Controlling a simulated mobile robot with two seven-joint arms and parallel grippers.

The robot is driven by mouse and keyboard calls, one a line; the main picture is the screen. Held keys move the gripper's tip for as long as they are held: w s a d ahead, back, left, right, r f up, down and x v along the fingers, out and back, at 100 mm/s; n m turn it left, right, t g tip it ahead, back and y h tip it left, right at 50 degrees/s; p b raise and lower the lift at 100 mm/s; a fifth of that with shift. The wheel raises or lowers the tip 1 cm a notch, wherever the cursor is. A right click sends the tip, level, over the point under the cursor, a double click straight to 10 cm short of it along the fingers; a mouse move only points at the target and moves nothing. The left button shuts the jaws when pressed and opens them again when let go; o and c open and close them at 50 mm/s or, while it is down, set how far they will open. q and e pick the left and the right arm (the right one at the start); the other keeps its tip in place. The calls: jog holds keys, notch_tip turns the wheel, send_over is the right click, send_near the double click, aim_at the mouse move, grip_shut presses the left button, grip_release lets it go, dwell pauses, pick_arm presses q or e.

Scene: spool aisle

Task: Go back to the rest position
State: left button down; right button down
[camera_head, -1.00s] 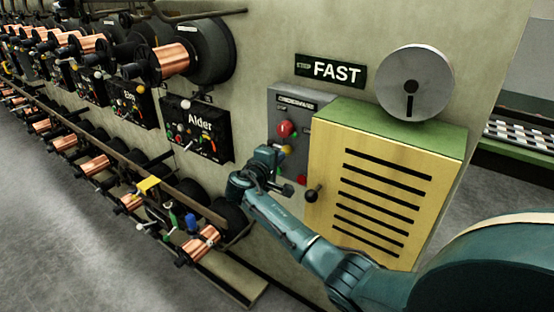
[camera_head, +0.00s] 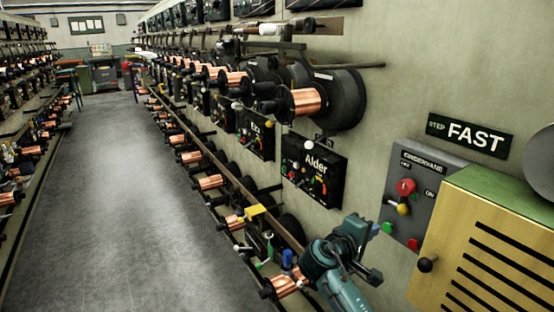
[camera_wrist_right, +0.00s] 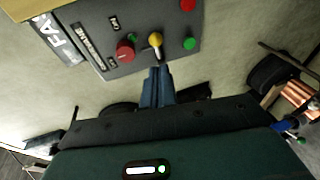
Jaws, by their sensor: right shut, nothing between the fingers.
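My right gripper (camera_head: 374,229) is low at the right of the head view, just left of the grey control panel (camera_head: 423,178). In the right wrist view its two blue fingers (camera_wrist_right: 158,75) are together and hold nothing. There the fingertips overlap the view just below the panel's yellow-knobbed lever (camera_wrist_right: 155,40); the gap to the panel is hard to judge. The panel carries a red mushroom button (camera_head: 405,187), a yellow knob (camera_head: 403,209), a green button (camera_head: 387,228) and a small red button (camera_head: 413,244). My left gripper is not in view.
The black Alder box (camera_head: 314,172) is on the wall to the left, above a row of copper spools (camera_head: 288,284). The aisle floor (camera_head: 110,190) is clear.

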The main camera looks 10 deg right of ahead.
jog(key=s+a+f+n+t+y, duration=0.1)
jog(key=s+a+f+y, duration=0.25)
jog(key=f, duration=0.55)
jog(key=s+a+f+n+y, duration=0.1)
jog(key=s+a+f+y, duration=0.3)
jog(key=f, duration=0.5)
jog(key=s+a+f+m+y, duration=0.2)
jog(key=s+a+y, duration=0.2)
jog(key=s, duration=0.5)
jog(key=s+a+f+m+t+y, duration=0.1)
jog(key=s+a+f+m+y, duration=0.1)
jog(key=s, duration=0.8)
jog(key=a+m+y, duration=0.1)
jog(key=a+y, duration=0.1)
jog(key=shift+s+m+y, duration=0.25)
jog(key=shift+m+y, duration=0.05)
jog(key=shift+y, duration=0.05)
